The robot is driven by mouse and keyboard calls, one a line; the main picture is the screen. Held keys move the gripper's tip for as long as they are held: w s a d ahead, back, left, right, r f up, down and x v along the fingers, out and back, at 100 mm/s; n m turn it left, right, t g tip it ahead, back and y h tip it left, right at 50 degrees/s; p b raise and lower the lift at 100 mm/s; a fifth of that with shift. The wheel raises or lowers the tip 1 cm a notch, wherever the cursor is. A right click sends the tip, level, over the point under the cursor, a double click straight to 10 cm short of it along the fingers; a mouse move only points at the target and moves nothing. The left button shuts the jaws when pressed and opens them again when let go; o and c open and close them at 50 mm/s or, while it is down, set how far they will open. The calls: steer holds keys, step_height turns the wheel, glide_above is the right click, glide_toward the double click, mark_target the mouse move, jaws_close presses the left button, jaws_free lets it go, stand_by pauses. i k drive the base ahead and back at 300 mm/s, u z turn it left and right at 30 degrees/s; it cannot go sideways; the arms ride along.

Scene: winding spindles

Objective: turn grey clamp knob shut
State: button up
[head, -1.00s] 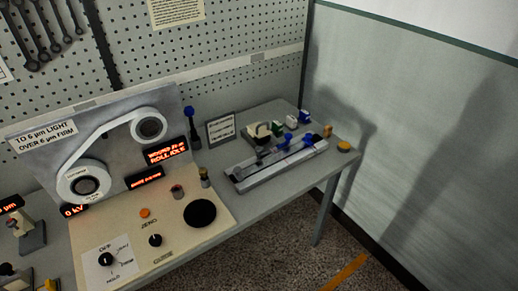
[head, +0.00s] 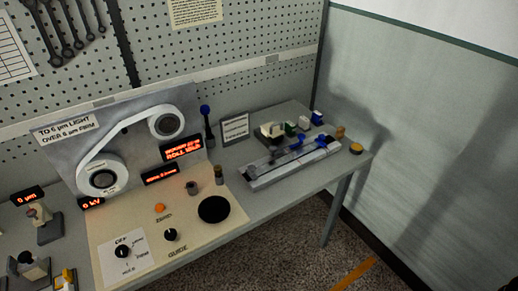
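I cannot pick out the grey clamp knob with certainty. A slotted pale rail (head: 262,179) lies on the bench right of the control panel, with a small dark grey piece (head: 274,157) and a blue piece (head: 297,143) on it. A short grey knob-like post (head: 192,188) stands on the cream panel (head: 190,236), beside a taller dark and brass post (head: 219,175). Whether any of these is open or shut is too small to tell. My gripper is not in view.
The panel also bears a selector dial (head: 122,252), a guide knob (head: 170,235), an orange button (head: 159,208) and a black disc (head: 214,209). An upright plate with two reels (head: 102,178) stands behind. Small blocks (head: 290,129) sit behind the rail.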

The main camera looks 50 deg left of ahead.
mark_target(273, 150)
steer(key=u, duration=1.2)
steer(key=i, duration=1)
steer(key=z, duration=0.05)
